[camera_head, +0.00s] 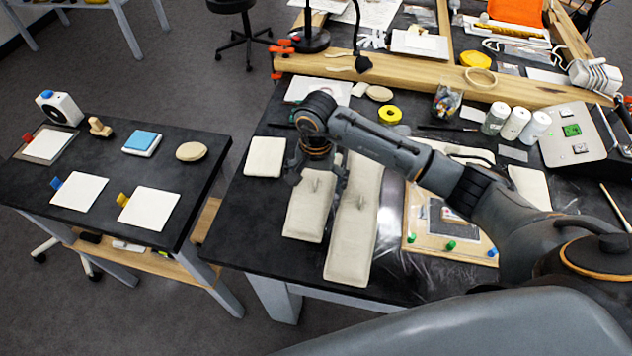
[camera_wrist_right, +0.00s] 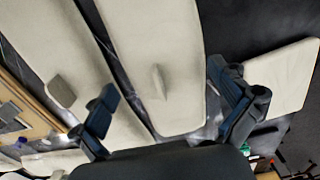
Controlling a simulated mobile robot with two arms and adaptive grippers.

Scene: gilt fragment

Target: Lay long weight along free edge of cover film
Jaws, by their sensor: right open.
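The long weight (camera_head: 352,235) is a long beige padded bar with a small upright tab, lying on the dark worktable. A shorter beige weight (camera_head: 306,215) with a similar tab lies to its left. My right gripper (camera_head: 318,174) is open over the far part of these two weights. In the right wrist view its fingers (camera_wrist_right: 160,85) stand apart on either side of the shorter weight's tab (camera_wrist_right: 158,82); the long weight (camera_wrist_right: 45,50) is to the left. Clear, shiny film (camera_head: 418,283) shows around the wooden board; its free edge is hard to make out. My left gripper is not seen.
A wooden board (camera_head: 408,240) with green and blue pins lies right of the long weight. A square beige pad (camera_head: 264,157) lies left. A wooden beam (camera_head: 430,84) crosses behind, with white jars (camera_head: 515,123) near it. A side table (camera_head: 110,158) stands left, across a gap.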

